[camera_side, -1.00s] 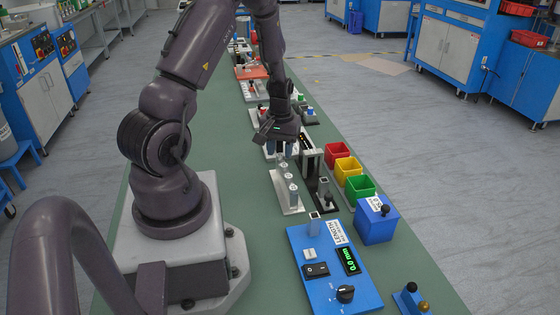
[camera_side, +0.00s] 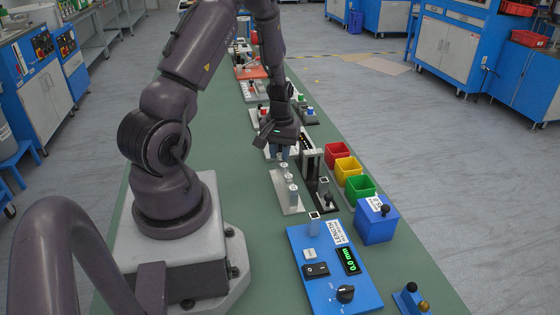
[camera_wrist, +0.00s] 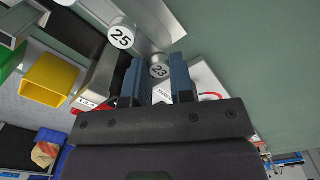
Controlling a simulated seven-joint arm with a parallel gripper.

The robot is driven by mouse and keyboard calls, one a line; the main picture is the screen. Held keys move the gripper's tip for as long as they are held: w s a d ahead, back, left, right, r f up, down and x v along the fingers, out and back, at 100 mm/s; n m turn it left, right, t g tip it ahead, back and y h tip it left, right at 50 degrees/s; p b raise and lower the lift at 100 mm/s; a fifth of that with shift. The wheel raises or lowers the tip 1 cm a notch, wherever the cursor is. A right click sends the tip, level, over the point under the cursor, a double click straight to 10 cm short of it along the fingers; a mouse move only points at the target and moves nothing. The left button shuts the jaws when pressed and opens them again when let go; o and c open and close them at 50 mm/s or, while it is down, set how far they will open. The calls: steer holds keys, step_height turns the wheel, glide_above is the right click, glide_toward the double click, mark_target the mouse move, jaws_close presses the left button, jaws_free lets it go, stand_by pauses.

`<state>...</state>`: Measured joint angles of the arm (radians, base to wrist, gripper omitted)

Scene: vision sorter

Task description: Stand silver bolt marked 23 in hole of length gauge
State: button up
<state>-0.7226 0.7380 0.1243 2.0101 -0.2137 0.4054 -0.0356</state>
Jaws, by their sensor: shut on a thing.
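The silver bolt marked 23 (camera_wrist: 159,71) stands between the two blue fingers of my gripper (camera_wrist: 158,84) in the wrist view, and the fingers are shut on it. In the side view my gripper (camera_side: 281,154) is low over the far end of the white bolt rack (camera_side: 292,208); the bolt is hidden there by the fingers. The length gauge (camera_side: 324,272) is a blue box at the front, with a small upright block (camera_side: 314,224) at its back left and a green display (camera_side: 350,262) reading 0.0 mm.
The bolt marked 25 (camera_wrist: 121,37) stands beside the held one. Other silver bolts (camera_side: 292,194) stand in the rack. A dark fixture with a post (camera_side: 310,170) is just right of my gripper. Red (camera_side: 337,154), yellow (camera_side: 347,171) and green (camera_side: 361,188) bins lie further right.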

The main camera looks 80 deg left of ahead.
mark_target(280, 155)
steer(key=shift+r, duration=3.05)
steer(key=w+d+r+m, duration=0.1)
steer(key=d+r+m, duration=0.2)
steer(key=d, duration=0.9)
steer(key=w+d+r+m, duration=0.1)
steer(key=d+r+m, duration=0.2)
steer(key=d, duration=0.8)
steer(key=shift+d+f, duration=0.1)
steer(key=shift+f, duration=2.75)
steer(key=shift+f, duration=1.85)
steer(key=o, duration=1.3)
